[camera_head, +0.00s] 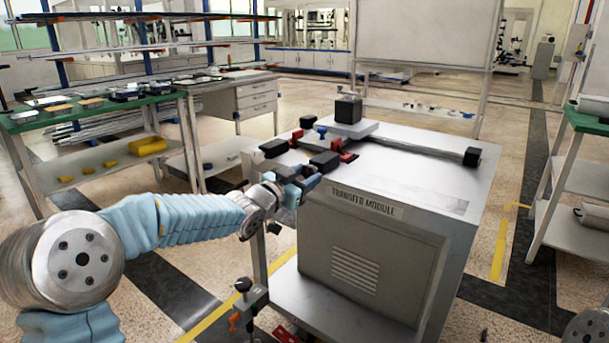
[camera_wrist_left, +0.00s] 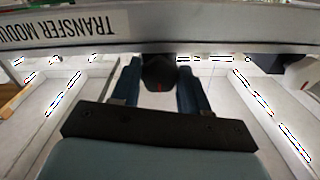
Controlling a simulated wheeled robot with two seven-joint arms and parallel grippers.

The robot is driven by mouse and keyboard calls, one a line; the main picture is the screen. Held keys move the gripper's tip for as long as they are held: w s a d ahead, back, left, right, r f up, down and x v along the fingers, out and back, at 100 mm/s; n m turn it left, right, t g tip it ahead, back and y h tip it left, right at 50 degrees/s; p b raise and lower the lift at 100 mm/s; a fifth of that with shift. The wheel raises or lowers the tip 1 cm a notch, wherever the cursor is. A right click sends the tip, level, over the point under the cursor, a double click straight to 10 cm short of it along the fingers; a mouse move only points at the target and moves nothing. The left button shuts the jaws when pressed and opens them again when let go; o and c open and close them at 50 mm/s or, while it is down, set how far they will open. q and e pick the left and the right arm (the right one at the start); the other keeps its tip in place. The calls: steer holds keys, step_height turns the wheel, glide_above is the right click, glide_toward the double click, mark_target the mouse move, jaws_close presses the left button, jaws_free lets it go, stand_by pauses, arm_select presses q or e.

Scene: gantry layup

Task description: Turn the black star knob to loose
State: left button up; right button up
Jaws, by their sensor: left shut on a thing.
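My right gripper is not in view.
Black and red clamp blocks (camera_head: 325,161) and a long dark rail (camera_head: 425,150) lie on the module's top. A black-knobbed clamp stand (camera_head: 246,300) is below at the left. A green-topped bench (camera_head: 60,117) stands at the left, with open floor between.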

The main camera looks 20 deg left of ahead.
arm_select(q)
steer(key=shift+f, duration=0.1)
stand_by(0.4)
steer(key=o, duration=1.1)
steer(key=shift+c, duration=0.2)
steer(key=v, duration=1.4)
steer(key=shift+b, duration=0.35)
steer(key=shift+w, duration=0.15)
